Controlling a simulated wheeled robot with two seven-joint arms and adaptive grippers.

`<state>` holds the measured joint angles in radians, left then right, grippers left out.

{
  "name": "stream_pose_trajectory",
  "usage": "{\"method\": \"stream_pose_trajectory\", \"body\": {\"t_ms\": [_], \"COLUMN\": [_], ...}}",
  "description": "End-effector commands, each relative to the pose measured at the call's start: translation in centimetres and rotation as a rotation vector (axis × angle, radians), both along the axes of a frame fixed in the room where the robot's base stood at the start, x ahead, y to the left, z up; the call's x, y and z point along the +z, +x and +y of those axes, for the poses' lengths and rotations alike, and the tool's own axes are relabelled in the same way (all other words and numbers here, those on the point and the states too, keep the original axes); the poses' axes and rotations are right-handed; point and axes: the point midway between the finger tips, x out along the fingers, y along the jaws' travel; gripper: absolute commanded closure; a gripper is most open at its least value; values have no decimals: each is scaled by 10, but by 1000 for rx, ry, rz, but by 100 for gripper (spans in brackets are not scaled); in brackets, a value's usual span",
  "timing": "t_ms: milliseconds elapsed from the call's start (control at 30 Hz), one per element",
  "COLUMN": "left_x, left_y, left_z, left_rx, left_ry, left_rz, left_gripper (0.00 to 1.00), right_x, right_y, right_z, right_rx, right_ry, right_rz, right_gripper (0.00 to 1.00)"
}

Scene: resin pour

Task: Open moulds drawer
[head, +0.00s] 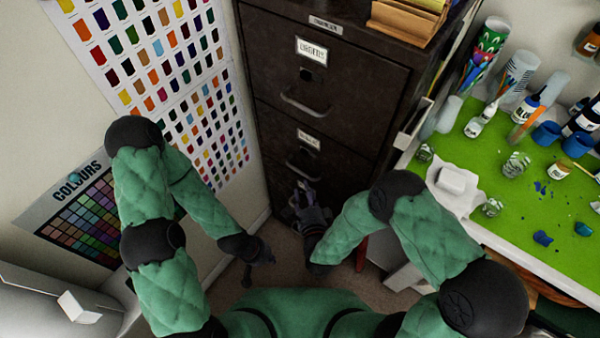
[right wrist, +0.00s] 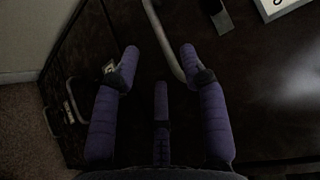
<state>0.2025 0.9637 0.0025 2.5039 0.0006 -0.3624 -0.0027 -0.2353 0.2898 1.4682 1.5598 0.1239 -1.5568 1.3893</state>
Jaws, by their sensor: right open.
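A dark filing cabinet (head: 345,95) stands ahead, its drawers looking shut. Its upper drawer has a pull handle (head: 303,106) and a white label (head: 311,49). The drawer below has a label (head: 308,139) and a handle (head: 302,169); the label text is too small to read. My right gripper (head: 304,187) is open at that lower handle. In the right wrist view a curved metal handle (right wrist: 158,35) runs between its spread fingers (right wrist: 160,55); contact cannot be told. My left gripper (head: 259,262) hangs low, left of the cabinet's foot; its jaw state is unclear.
A green-topped table (head: 470,150) with bottles and cups stands close on the right. A wall with colour charts (head: 165,60) is on the left. Wooden boxes (head: 405,20) sit on the cabinet. Another handle (right wrist: 50,121) shows at left in the wrist view.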

Motion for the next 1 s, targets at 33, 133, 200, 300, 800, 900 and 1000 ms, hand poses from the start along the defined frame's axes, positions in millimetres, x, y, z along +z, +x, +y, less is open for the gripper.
{"method": "stream_pose_trajectory", "body": {"t_ms": [33, 133, 200, 300, 800, 900, 1000], "left_x": [-5, -11, -14, -18, -23, -23, -23], "left_y": [0, 0, 0, 0, 0, 0, 0], "left_z": [0, 0, 0, 0, 0, 0, 0], "left_rx": [0, 0, 0, 0, 0, 0, 0], "left_ry": [0, 0, 0, 0, 0, 0, 0], "left_rz": [0, 0, 0, 0, -1, -1, -1], "left_gripper": [100, 100, 100, 100, 100, 100, 100], "right_x": [-3, -6, -8, -10, -12, -12, -12], "right_y": [10, 28, 39, 54, 78, 77, 77], "right_z": [1, 4, 6, 9, 13, 13, 13], "right_rx": [-2, -1, -1, -1, 1, 1, 1], "right_ry": [0, -1, -2, -2, -2, -2, -2], "right_rz": [-4, -2, -1, 0, 3, 2, 2], "right_gripper": [56, 56, 56, 56, 56, 62, 90]}}
